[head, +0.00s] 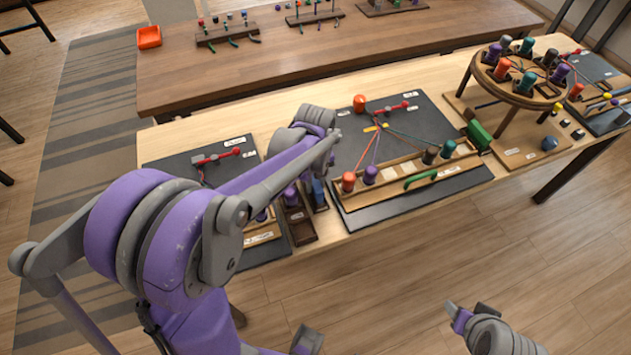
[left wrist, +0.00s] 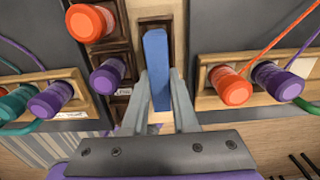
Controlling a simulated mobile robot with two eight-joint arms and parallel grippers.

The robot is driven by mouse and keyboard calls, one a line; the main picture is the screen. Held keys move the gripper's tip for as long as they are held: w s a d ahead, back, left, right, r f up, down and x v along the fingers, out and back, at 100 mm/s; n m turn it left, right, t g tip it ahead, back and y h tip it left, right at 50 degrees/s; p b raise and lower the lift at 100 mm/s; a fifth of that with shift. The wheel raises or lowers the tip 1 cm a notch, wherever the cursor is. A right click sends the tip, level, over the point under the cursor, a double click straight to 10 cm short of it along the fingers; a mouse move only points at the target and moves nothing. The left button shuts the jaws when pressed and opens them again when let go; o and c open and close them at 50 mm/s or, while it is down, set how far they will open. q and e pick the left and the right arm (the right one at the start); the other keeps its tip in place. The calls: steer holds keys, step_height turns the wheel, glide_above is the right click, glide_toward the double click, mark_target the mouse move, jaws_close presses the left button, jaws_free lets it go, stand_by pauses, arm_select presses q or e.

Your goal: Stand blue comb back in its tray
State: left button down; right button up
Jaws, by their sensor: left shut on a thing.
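The blue comb (left wrist: 155,65) is a long flat blue bar between the two fingers of my left gripper (left wrist: 161,105), which is shut on it. In the left wrist view it lies over a dark slot of the brown wooden tray (left wrist: 124,58); how deep it sits there is hidden. In the head view the comb (head: 319,192) shows at the right side of the tray (head: 302,239), roughly upright, partly behind my left arm. My right gripper (head: 468,315) is at the bottom right, apart from the table; its jaw opening is unclear.
A purple spool (left wrist: 107,76) and an orange spool (left wrist: 90,22) stand close left of the comb. The braiding board (head: 462,182) with its wooden rack lies just right of the tray. A round spool stand (head: 515,98) is farther right.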

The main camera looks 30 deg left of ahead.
arm_select(q)
steer(key=shift+f+b, duration=0.4)
steer(key=shift+f, duration=0.3)
steer(key=c, duration=0.6)
jaws_free()
step_height(320, 180, up, 11)
steer(key=shift+f+p, duration=0.1)
steer(key=shift+p, duration=0.35)
